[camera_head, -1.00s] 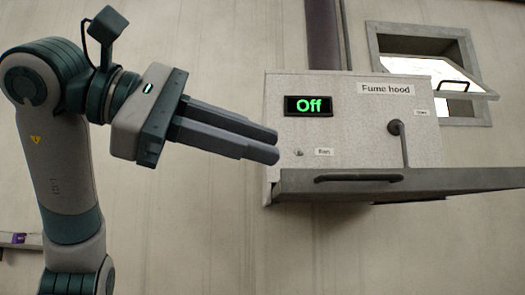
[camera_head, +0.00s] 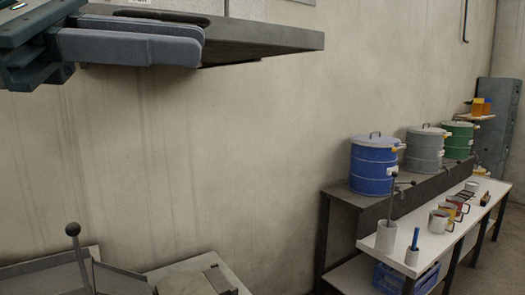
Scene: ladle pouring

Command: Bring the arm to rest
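My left gripper (camera_head: 195,42) is at the top left of the head view. Its two long grey fingers lie against each other, pointing right, with nothing seen between them. The fingers overlap the grey ledge (camera_head: 265,38) of the fume hood in the picture; whether they touch it I cannot tell. Most of the fume hood is out of frame. The rest of my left arm is cut off at the left edge. My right gripper is not in view.
Blue (camera_head: 374,165), grey (camera_head: 425,150) and green (camera_head: 458,140) drums stand on a bench at the right. A white table (camera_head: 410,262) before them holds mugs and cylindrical holders. A blue crate (camera_head: 395,280) is below. A black-knobbed lever (camera_head: 72,230) rises at the lower left.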

